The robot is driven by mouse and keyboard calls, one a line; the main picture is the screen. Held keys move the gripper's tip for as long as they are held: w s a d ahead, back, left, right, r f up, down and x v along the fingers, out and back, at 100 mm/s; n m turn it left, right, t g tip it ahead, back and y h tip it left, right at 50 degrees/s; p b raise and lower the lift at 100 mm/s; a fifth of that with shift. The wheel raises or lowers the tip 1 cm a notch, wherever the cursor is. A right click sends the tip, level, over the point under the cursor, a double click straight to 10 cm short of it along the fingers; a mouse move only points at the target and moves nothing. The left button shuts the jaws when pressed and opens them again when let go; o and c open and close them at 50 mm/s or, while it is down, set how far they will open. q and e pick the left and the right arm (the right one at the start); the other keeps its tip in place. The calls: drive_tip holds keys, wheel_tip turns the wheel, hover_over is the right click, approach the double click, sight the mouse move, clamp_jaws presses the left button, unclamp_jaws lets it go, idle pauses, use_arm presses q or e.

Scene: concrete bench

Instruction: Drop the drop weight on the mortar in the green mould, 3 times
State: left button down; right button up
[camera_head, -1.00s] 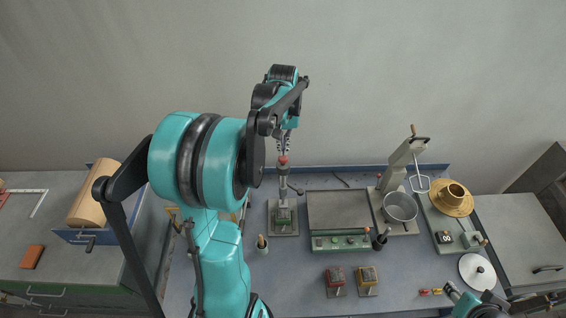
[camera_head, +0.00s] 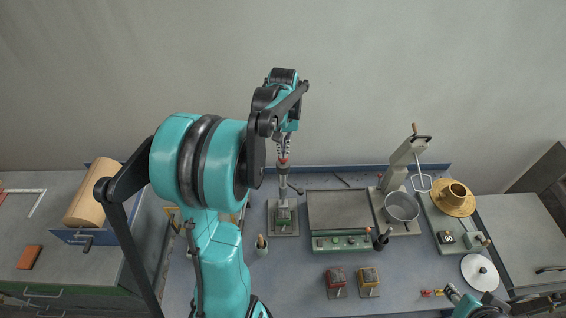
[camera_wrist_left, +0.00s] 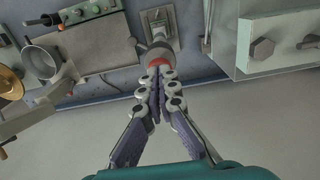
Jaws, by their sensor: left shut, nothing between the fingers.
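The drop weight (camera_head: 283,182) is a grey upright device with a red knob on top. It stands over the green mould (camera_head: 285,215), which sits on a grey base plate. In the left wrist view the red knob (camera_wrist_left: 158,62) lies right at my fingertips, and the green mould (camera_wrist_left: 160,18) is beyond it. My left gripper (camera_head: 284,152) points down just above the knob, its fingers together with nothing between them; whether they touch the knob I cannot tell. The fingertips (camera_wrist_left: 158,74) partly cover the knob. The mortar is hidden in the mould.
A red mould (camera_head: 336,277) and a yellow mould (camera_head: 369,277) stand at the front. A grey tray (camera_head: 338,208) with a green control panel lies right of the green mould. Farther right is a mixer with a metal bowl (camera_head: 401,207). A tool cup (camera_head: 262,247) stands front left.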

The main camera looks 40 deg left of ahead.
use_arm(q)
drive_tip(key=shift+f, duration=0.25)
drive_tip(key=shift+r+p, duration=1.35)
drive_tip(key=shift+r, duration=0.8)
